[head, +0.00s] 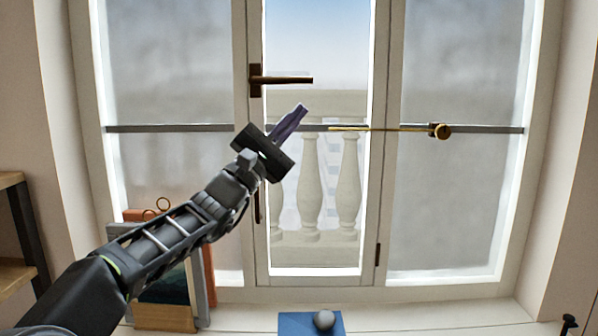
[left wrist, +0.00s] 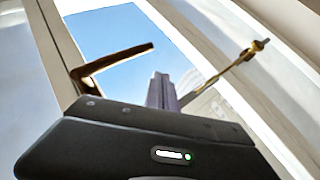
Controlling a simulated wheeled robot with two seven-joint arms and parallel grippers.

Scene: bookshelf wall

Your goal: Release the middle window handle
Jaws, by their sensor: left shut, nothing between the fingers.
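The middle window handle (head: 290,80) is a dark bronze lever on the left frame of the middle window. Its lever lies level and points right. It also shows in the left wrist view (left wrist: 118,62), up and left of the fingers. My left gripper (head: 301,108) is shut and empty, its purple-grey fingers (left wrist: 162,90) together and pointing up and right in the head view. The fingertips appear just below the lever's right end, with a visible gap. How far they are from the window in depth is hard to tell. My right gripper is not in view.
A brass rod with a round knob (head: 442,131) crosses the window at mid-height; it also shows in the left wrist view (left wrist: 230,70). Leaning frames (head: 207,262) stand at lower left. A blue book (head: 296,325) with a grey ball (head: 324,320) lies below. A shelf (head: 12,180) stands at left.

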